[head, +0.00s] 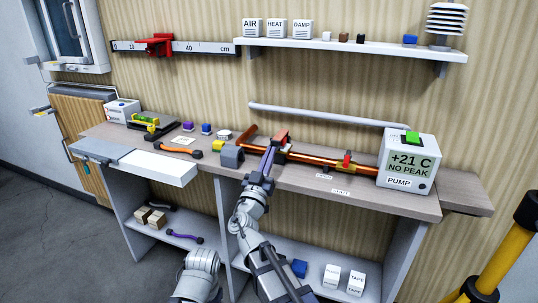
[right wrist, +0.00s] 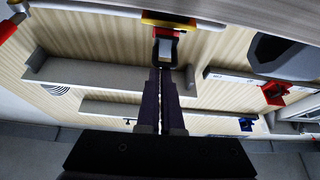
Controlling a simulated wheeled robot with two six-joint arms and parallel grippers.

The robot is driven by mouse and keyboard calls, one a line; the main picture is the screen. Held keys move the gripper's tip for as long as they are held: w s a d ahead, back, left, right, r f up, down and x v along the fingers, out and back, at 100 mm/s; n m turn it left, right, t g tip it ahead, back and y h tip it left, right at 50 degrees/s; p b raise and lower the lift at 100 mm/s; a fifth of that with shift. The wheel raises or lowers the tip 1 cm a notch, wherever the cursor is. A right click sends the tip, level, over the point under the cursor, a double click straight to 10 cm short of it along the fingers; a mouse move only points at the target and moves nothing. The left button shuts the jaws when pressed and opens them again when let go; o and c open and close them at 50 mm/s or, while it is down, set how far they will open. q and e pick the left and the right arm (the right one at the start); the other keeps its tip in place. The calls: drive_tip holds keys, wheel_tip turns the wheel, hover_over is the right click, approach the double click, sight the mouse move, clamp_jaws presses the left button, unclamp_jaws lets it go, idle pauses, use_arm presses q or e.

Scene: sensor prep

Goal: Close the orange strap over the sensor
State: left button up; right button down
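An orange-red strap-like piece (head: 281,136) stands up on the copper pipe (head: 318,159) along the bench. In the right wrist view a red piece with a pale face (right wrist: 166,46) hangs below a yellow part (right wrist: 183,21), just beyond my fingertips. The sensor cannot be told apart clearly from these parts. My right gripper (head: 270,158) has its dark purple fingers together, right at this piece. In the right wrist view its fingertips (right wrist: 160,71) show nothing between them; whether they touch the piece is unclear. My left gripper is out of view.
A grey housing (head: 231,157) stands left of my right gripper. A red-handled valve (head: 347,159) and the pump box (head: 407,161) stand to the right. A white tray (head: 158,168) and several small items lie left. A pale rail (head: 322,114) runs behind.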

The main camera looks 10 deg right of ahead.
drive_tip(key=shift+r+p, duration=0.25)
drive_tip(key=shift+p, duration=0.35)
drive_tip(key=s+a+f+b, duration=0.2)
drive_tip(key=s+f+b, duration=0.2)
drive_tip(key=f+b, duration=0.3)
drive_tip(key=shift+a+b, duration=0.25)
drive_tip(key=shift+b, duration=0.05)
drive_tip(key=shift+f, duration=0.1)
